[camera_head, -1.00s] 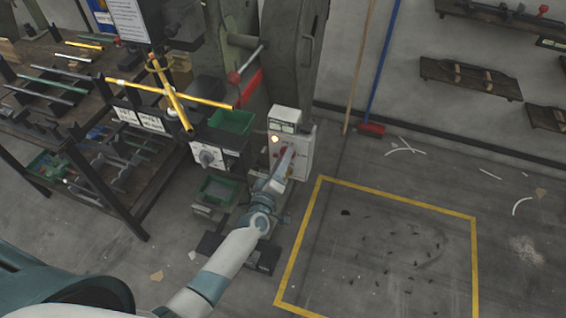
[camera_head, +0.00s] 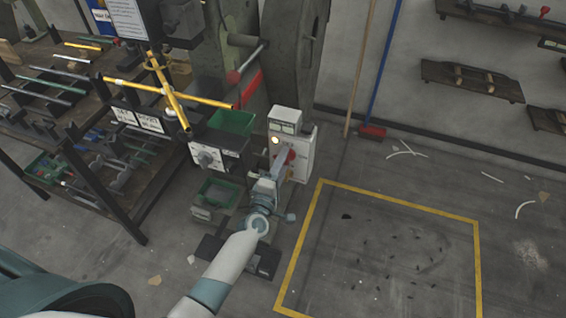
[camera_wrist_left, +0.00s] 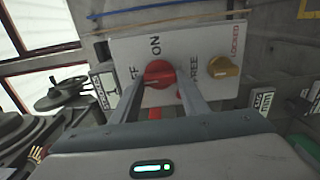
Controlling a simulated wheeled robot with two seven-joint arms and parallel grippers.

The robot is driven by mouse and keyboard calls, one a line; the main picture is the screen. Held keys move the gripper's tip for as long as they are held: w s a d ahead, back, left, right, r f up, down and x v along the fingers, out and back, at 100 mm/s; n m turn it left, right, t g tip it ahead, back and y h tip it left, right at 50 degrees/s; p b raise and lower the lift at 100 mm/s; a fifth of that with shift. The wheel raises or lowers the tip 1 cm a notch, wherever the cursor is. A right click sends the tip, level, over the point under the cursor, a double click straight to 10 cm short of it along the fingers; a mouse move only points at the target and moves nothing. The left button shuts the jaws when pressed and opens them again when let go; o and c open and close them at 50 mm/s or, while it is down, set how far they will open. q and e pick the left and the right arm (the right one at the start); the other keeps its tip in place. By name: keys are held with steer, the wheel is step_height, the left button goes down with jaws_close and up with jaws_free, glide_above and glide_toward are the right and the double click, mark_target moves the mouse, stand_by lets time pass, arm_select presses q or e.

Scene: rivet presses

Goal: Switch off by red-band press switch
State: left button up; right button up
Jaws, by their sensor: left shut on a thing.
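The switch box (camera_head: 302,150) is a pale box on the press stand, with a small panel and a glowing lamp (camera_head: 276,141) beside it. Its red rotary knob (camera_head: 290,155) shows partly behind my gripper. In the left wrist view, the red knob (camera_wrist_left: 158,74) sits between the fingers on a white plate marked ON above and OFF to the left. A yellow knob (camera_wrist_left: 223,67) is to its right, near LOCKED and FREE. My left gripper (camera_wrist_left: 163,80) is shut on the red knob. I cannot tell which mark the knob points to. My right gripper is out of view.
The grey press (camera_head: 295,60) with a red-banded part (camera_head: 250,88) stands behind the box. A control box with a dial (camera_head: 208,158) and green bins (camera_head: 232,122) are to the left. A yellow floor outline (camera_head: 395,198) encloses open floor to the right.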

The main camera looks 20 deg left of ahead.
arm_select(q)
steer(key=o, duration=1.1)
steer(key=shift+c, duration=0.2)
steer(key=s+b, duration=0.2)
steer(key=s, duration=1.5)
steer(key=shift+s+a, duration=0.2)
steer(key=shift+a, duration=0.1)
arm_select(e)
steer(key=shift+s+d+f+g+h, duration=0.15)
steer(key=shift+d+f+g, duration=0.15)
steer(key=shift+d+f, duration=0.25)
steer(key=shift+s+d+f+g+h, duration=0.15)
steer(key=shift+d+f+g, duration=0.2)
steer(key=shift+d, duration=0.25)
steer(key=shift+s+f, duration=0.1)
